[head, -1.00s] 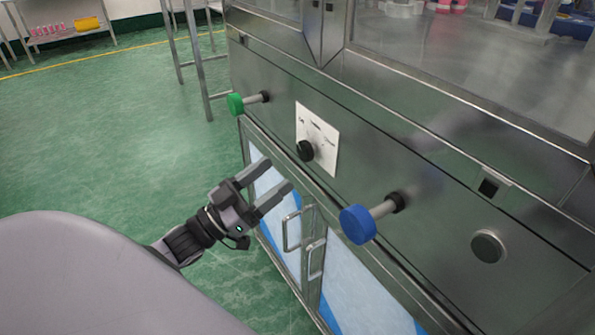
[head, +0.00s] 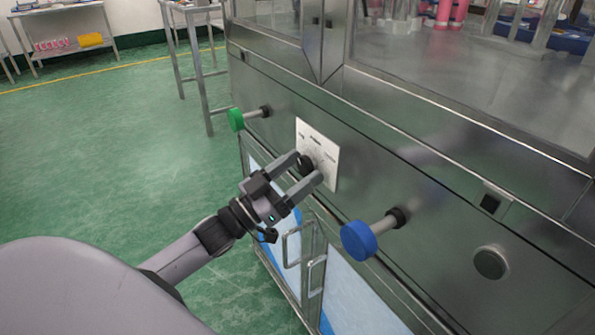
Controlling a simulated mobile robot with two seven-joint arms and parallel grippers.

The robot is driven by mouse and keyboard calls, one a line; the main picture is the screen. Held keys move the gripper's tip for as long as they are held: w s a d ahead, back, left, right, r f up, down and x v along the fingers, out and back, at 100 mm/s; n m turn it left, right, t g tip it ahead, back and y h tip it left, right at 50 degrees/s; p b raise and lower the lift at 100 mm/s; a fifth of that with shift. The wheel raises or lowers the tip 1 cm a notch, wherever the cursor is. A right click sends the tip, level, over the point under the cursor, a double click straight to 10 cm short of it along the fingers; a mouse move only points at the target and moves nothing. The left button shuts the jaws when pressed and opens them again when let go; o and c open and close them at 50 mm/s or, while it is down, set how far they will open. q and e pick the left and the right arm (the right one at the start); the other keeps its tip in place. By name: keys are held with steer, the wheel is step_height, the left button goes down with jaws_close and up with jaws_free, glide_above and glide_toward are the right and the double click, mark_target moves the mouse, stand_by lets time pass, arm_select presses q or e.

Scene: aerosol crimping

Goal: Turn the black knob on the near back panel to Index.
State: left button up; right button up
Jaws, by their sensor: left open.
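The black knob (head: 305,164) sits on a white label plate (head: 322,156) on the steel back panel. The plate carries small markings that are too small to read, so I cannot tell where the knob points. My left gripper (head: 308,168) is open, with its two fingertips at the knob, one on its upper left and one on its lower right. I cannot tell whether the fingers touch it. The fingers partly hide the knob and the plate's lower left. My right gripper is not in view.
A green knob (head: 236,119) on a rod sticks out left of the plate, and a blue knob (head: 358,240) on a rod sticks out lower right. Door handles (head: 291,246) lie below my gripper. A round button (head: 491,262) is farther right. Green floor is open at left.

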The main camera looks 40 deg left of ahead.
arm_select(q)
steer(key=c, duration=1.1)
steer(key=shift+o, duration=0.2)
steer(key=shift+m, duration=0.4)
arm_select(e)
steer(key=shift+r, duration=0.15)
arm_select(q)
steer(key=m+g+h, duration=0.1)
steer(key=m, duration=0.1)
steer(key=shift+m+h+p, duration=0.3)
steer(key=shift+h+p, duration=0.05)
steer(key=shift+h, duration=0.05)
steer(key=m+g+h, duration=0.1)
steer(key=m, duration=0.2)
steer(key=shift+a+m+p, duration=0.15)
steer(key=shift+m+p, duration=0.25)
steer(key=m+g+h, duration=0.1)
steer(key=m, duration=0.2)
steer(key=m+g+p, duration=0.1)
steer(key=m, duration=0.2)
steer(key=shift+w+r+g+h, duration=0.1)
steer(key=shift+g+h, duration=0.3)
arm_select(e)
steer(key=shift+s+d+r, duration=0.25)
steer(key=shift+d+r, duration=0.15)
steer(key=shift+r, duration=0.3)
arm_select(q)
steer(key=shift+m, duration=0.3)
steer(key=o, duration=1.1)
steer(key=shift+c, duration=0.2)
